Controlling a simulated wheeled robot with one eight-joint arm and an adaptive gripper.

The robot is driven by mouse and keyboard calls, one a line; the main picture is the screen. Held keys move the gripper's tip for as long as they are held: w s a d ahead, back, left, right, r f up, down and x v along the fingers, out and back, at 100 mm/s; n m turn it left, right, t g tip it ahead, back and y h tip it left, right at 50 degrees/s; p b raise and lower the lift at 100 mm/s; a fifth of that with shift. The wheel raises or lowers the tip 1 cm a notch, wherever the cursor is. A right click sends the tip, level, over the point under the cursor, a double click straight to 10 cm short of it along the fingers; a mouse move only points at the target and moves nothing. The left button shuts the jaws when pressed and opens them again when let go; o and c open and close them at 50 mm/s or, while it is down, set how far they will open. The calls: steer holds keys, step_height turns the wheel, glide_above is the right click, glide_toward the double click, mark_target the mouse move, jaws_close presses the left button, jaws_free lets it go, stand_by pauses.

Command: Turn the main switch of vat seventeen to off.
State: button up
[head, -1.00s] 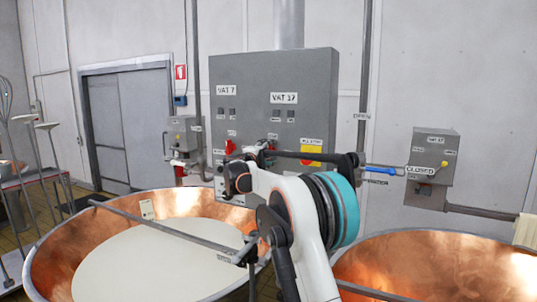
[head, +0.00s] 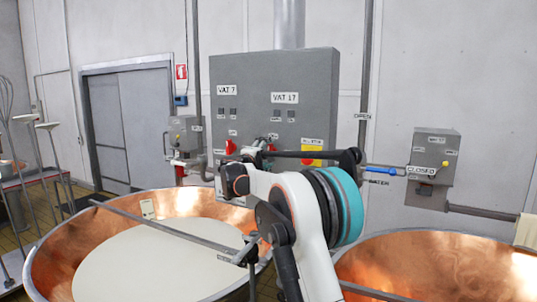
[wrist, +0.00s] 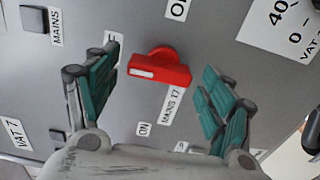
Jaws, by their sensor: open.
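The main switch of vat seventeen is a red handle with a white stripe (wrist: 160,68) on the grey panel in the wrist view. Below it is the label MAINS 17 (wrist: 172,103). My gripper (wrist: 163,72) is open, with one teal-padded finger on each side of the handle and visible gaps to it. An ON label (wrist: 144,129) lies below the handle; a label by the left finger is partly hidden. In the head view my gripper (head: 264,146) is at the grey cabinet (head: 310,70), under the VAT 17 sign (head: 285,98), mostly covering the switch.
A red switch (head: 230,147) sits to the left under the VAT 7 sign (head: 227,90). A yellow plate (head: 312,150) is to the right. Two copper vats (head: 60,250) stand in front of the cabinet. A small grey box (head: 433,160) hangs on the right wall.

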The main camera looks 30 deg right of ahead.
steer(key=v, duration=1)
steer(key=shift+s+a, duration=0.15)
steer(key=s+a+f+m+g+y+b, duration=0.25)
steer(key=s+f+b, duration=0.45)
steer(key=s+f, duration=0.5)
steer(key=s+a+f+m+g+y+b, duration=0.15)
steer(key=s+f+y+b, duration=0.4)
steer(key=s, duration=0.95)
steer(key=s+a+f+m+y+b, duration=0.2)
steer(key=s+a+f+b, duration=0.3)
steer(key=s+f, duration=0.7)
steer(key=s+a+f+m+y+b, duration=0.1)
steer(key=s+a+f+y+b, duration=0.3)
steer(key=s+a+f, duration=0.5)
step_height(320, 180, down, 7)
steer(key=s+b, duration=0.2)
steer(key=shift+s+r+m, duration=0.2)
steer(key=shift+s+m, duration=0.2)
